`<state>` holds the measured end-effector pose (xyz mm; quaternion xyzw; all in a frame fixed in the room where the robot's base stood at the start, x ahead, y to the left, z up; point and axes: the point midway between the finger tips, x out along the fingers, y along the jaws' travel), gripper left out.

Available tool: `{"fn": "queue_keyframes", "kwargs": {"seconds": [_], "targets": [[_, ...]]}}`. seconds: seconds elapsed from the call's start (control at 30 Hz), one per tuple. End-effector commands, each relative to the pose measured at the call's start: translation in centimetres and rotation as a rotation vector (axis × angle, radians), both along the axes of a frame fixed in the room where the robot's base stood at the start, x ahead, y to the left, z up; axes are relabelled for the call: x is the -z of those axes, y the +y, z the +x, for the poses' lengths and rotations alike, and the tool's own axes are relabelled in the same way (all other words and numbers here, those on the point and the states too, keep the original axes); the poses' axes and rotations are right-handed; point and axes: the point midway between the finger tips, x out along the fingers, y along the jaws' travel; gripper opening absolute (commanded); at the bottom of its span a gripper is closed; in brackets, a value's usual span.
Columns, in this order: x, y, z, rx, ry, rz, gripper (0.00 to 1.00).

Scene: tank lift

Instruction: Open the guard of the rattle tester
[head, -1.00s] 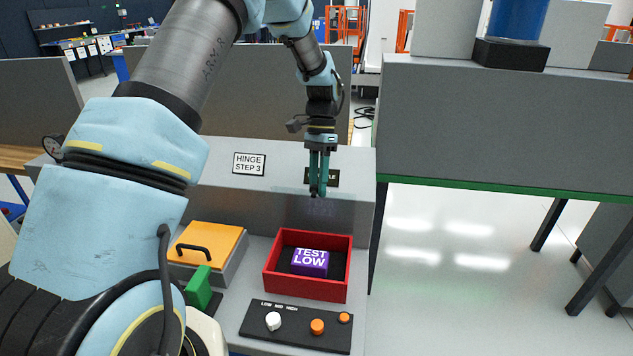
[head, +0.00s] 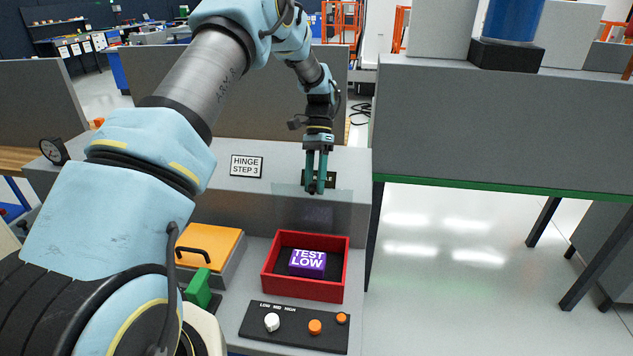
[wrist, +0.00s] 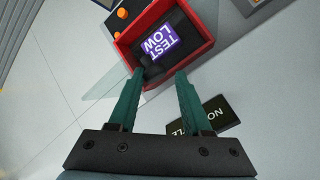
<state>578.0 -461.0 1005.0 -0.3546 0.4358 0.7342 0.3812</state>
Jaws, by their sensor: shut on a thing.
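The rattle tester has a red open-topped bin (head: 303,295) holding a purple block (head: 308,262) marked TEST LOW. The guard (head: 338,212) is a clear, faintly grey panel at the back of the bin, in front of the bench's rear face. Its exact angle is hard to tell. My gripper (head: 313,191) points down at the panel's upper part and is shut on it. In the wrist view the fingers (wrist: 156,75) stand apart, with the guard (wrist: 105,82) showing as a pale band beside them. The red bin (wrist: 206,52) lies beyond the fingertips.
A black control panel (head: 292,326) with a white knob and orange buttons lies in front of the bin. An orange lid with a handle (head: 208,247) and a green block (head: 201,289) are left. A HINGE STEP 3 sign (head: 246,166) is behind. Floor at right is clear.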

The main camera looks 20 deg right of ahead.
Motion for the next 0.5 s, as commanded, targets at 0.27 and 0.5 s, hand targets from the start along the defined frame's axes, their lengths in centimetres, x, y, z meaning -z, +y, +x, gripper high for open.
{"fn": "queue_keyframes", "kwargs": {"seconds": [0.27, 0.5], "targets": [[0.66, 0.69, -0.23, 0.0, 0.013, 0.018, 0.64], [0.53, 0.46, -0.33, 0.002, 0.014, 0.015, 0.64]]}}
